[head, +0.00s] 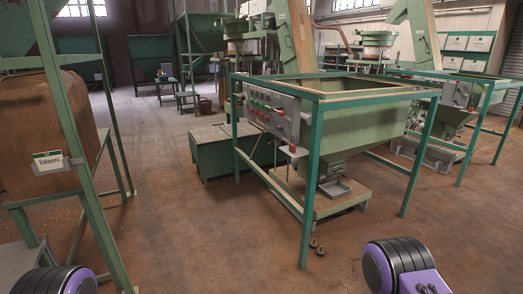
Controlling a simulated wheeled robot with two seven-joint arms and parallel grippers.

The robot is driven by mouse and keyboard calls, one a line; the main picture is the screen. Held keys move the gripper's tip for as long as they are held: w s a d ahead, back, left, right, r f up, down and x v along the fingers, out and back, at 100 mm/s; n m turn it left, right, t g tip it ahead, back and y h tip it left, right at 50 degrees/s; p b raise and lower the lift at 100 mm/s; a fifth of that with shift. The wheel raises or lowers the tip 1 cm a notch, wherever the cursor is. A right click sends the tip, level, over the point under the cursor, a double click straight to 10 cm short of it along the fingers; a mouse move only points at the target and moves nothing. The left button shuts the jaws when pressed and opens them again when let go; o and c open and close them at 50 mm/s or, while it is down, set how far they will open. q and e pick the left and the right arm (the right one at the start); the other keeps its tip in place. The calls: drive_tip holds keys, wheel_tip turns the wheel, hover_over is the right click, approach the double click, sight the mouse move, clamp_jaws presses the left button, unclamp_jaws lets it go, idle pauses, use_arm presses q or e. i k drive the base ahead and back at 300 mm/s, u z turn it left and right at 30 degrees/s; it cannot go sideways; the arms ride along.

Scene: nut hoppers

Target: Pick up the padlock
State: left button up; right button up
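No padlock can be made out with certainty. Two small dark reddish objects (317,246) lie close together on the brown floor, just right of the near leg of the green-framed hopper (365,120); they are too small to identify. A small red item (292,147) sits on a little pale shelf (294,152) below the hopper's control panel, also too small to name for sure. Purple and black parts of my arms show at the bottom left and bottom right edges. Neither gripper is in view.
A low green cabinet (225,151) stands left of the hopper, and a small tray (335,188) sits under it.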

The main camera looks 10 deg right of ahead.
sight(292, 148)
drive_tip(key=u, duration=0.45)
drive_tip(key=i, duration=3.55)
drive_tip(key=z, duration=0.35)
